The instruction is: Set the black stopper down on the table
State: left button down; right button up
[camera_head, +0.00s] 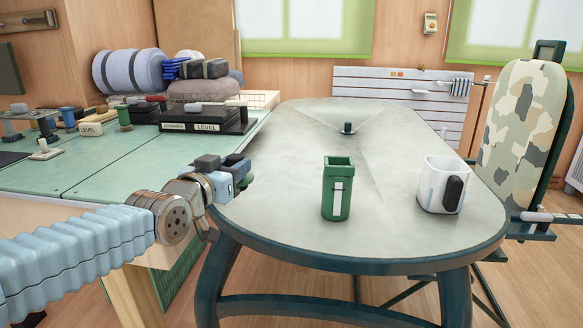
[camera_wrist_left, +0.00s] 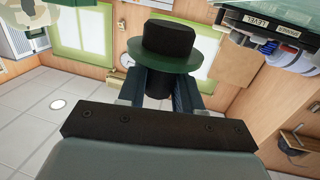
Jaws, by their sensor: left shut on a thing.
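My left gripper (camera_head: 236,175) is at the left edge of the grey oval table (camera_head: 280,165), above the gap by the green bench. In the left wrist view the black stopper (camera_wrist_left: 168,38), with a flat green brim, is between the two fingers (camera_wrist_left: 160,85). The fingers are shut on its dark lower part, below the brim. In the head view the stopper is small and hard to separate from the dark fingertips. My right gripper is in neither view.
A green open-topped container (camera_head: 336,195) and a white holder with a black oval (camera_head: 432,190) stand on the table. A small dark piece (camera_head: 348,128) is farther back. The table's left and middle surface is clear. The cluttered green bench (camera_head: 110,165) stands left.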

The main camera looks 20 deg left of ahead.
pick_arm(q)
jog(key=w+a+f, duration=0.1)
jog(key=w+f, duration=0.2)
jog(key=w, duration=0.1)
jog(key=w+a+f+p, duration=0.1)
jog(key=w+f, duration=0.1)
jog(key=w, duration=0.2)
jog(key=w+a+f, duration=0.2)
jog(key=w+f, duration=0.1)
jog(key=shift+w+f+p, duration=0.3)
jog(key=shift+w+p, duration=0.05)
jog(key=shift+w, duration=0.05)
jog(key=shift+w+a+f, duration=0.1)
jog(key=shift+w+f, duration=0.35)
jog(key=shift+f, duration=0.1)
notch_tip(320, 180, down, 3)
jog(key=shift+w+r, duration=0.1)
jog(key=shift+r, duration=0.1)
jog(key=shift+f, duration=0.35)
jog(key=shift+f+b, duration=0.2)
jog(key=shift+b, duration=0.1)
jog(key=c, duration=0.8)
grip_release()
jog(key=shift+r, duration=0.1)
